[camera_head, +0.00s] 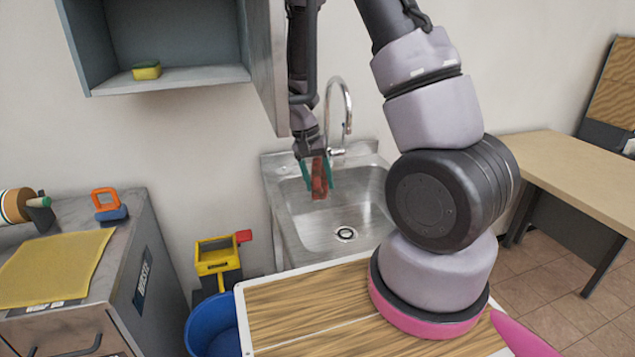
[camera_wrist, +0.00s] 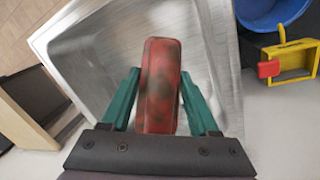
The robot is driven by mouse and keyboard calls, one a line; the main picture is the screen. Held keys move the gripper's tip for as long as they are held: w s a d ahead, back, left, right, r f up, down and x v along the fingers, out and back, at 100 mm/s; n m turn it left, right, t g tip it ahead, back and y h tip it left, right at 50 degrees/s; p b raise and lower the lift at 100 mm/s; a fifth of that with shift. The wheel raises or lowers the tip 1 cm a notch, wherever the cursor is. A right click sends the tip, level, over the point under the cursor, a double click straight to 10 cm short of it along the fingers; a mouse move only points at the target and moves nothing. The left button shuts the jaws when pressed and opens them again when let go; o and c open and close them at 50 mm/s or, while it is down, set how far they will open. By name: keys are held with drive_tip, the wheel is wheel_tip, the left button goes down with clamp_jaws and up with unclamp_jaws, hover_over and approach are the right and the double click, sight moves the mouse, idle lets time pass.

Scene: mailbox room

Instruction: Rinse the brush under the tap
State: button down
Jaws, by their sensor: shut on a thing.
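My gripper (camera_head: 316,170) is shut on a red brush (camera_head: 320,178) with dark stains on it. In the wrist view the teal fingers (camera_wrist: 160,100) sit on both sides of the brush (camera_wrist: 160,82). The brush hangs over the left part of the steel sink (camera_head: 284,199), above the basin and clear of its floor. The tap (camera_head: 348,108) is a curved chrome spout at the back of the sink, to the right of the brush. I cannot tell whether water runs from it. The bristles are not clearly visible.
An open grey cabinet (camera_head: 180,79) with a yellow sponge (camera_head: 147,70) hangs at upper left, close to my arm. A counter with a yellow cloth (camera_head: 52,268) stands left. A blue bucket (camera_head: 208,325) and yellow wringer (camera_head: 216,258) are below. A wooden table (camera_head: 585,175) stands right.

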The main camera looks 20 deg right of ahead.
drive_tip(key=shift+s+a, duration=0.1)
drive_tip(key=shift+s, duration=0.1)
drive_tip(key=shift+w+d+f, duration=0.15)
drive_tip(key=shift+w+d, duration=0.05)
drive_tip(key=shift+d, duration=0.15)
drive_tip(key=w+d+f, duration=0.2)
drive_tip(key=w+d, duration=0.5)
drive_tip(key=d, duration=0.4)
drive_tip(key=shift+w+f, duration=0.25)
drive_tip(key=shift+f, duration=0.05)
idle(0.5)
drive_tip(key=shift+s+d, duration=0.3)
drive_tip(key=shift+s, duration=0.2)
drive_tip(key=shift+w, duration=0.1)
drive_tip(key=shift+w+a, duration=0.35)
drive_tip(key=shift+w, duration=0.05)
